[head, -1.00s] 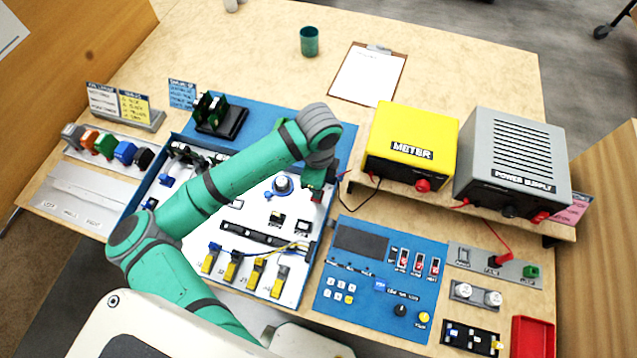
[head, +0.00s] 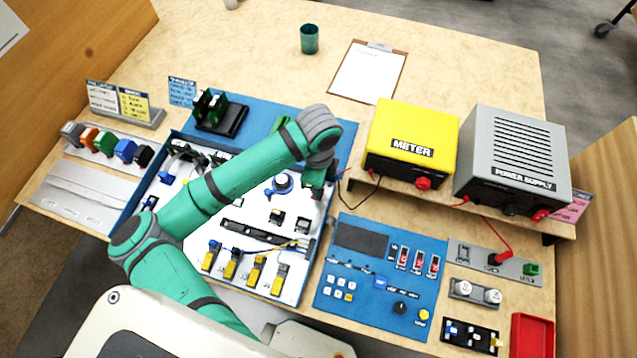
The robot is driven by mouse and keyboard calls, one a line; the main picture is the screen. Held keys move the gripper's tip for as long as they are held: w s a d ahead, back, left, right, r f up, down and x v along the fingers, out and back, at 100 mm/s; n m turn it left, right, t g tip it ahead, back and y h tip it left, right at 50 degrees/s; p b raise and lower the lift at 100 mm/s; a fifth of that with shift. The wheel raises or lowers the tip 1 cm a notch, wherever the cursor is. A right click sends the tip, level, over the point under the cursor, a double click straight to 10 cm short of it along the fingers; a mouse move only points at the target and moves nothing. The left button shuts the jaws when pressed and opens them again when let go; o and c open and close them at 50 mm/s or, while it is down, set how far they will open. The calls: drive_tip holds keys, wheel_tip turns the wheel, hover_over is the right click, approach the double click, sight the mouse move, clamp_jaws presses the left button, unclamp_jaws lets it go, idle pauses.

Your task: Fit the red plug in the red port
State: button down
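My gripper (head: 314,192) points down over the right edge of the white board in the blue tray (head: 322,222). My wrist covers much of it, and its fingers are too small to read as open or shut. A red plug-like piece (head: 497,258) on a red cable sits at the grey panel (head: 475,255) on the right, well apart from my gripper. A small red spot (head: 331,220) shows at the tray's right edge, just below my gripper; I cannot tell what it is. I cannot make out which opening is the red port.
The yellow meter (head: 412,145) and grey power supply (head: 515,155) stand right of my gripper, with thin leads (head: 372,193) hanging nearby. A blue control panel (head: 385,270) lies in front of them. A red bin (head: 532,335) is at the lower right. The table's back is mostly clear.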

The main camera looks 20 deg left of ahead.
drive_tip(key=shift+f, duration=0.4)
drive_tip(key=c, duration=1.2)
unclamp_jaws()
drive_tip(key=shift+r, duration=0.15)
drive_tip(key=shift+r, duration=3.4)
